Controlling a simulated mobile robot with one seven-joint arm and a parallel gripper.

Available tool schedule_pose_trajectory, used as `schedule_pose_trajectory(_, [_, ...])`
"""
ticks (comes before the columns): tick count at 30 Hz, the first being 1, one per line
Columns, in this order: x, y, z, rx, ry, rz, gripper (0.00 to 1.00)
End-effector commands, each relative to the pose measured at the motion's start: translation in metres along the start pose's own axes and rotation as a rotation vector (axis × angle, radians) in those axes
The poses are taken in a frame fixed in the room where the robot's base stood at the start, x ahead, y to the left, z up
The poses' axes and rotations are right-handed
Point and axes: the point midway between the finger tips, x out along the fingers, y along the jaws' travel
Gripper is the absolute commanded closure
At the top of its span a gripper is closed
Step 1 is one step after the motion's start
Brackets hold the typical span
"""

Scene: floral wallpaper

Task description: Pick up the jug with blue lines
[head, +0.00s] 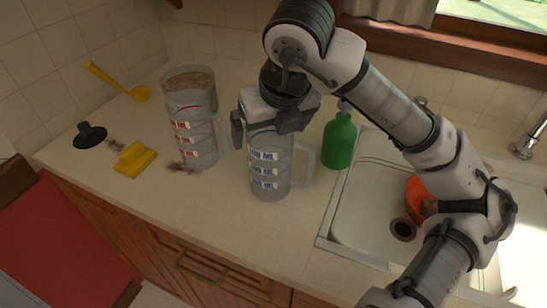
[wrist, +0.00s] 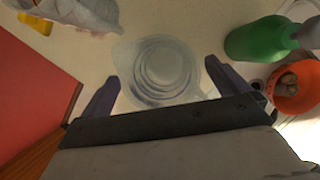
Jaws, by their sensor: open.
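The clear jug with blue lines (head: 268,172) stands upright on the counter, its handle on the right side in the head view. In the wrist view this jug (wrist: 162,70) is seen from above, its round opening between the two fingers. My gripper (head: 270,124) is open and points down above the jug's top, one finger on each side. It also shows in the wrist view (wrist: 165,85). I cannot tell whether the fingers touch the rim. A similar jug with red lines (head: 195,135) stands to the left; part of it shows in the wrist view (wrist: 82,8).
A green bottle (head: 339,141) stands right of the blue-lined jug, before the sink (head: 345,225) with an orange object (head: 415,190). The front counter strip is clear.

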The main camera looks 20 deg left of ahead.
Motion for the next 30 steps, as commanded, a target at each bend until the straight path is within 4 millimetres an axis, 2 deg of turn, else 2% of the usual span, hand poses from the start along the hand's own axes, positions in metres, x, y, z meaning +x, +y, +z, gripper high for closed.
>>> schedule_pose_trajectory(6, [0.021, 0.000, 0.000, 0.001, 0.001, 0.001, 0.00])
schedule_pose_trajectory(14, [0.023, 0.000, 0.000, 0.000, 0.000, -0.001, 0.01])
schedule_pose_trajectory(27, [0.023, 0.000, 0.000, 0.001, 0.000, -0.001, 0.59])
schedule_pose_trajectory(30, [0.022, 0.000, 0.000, 0.001, -0.001, -0.001, 0.61])
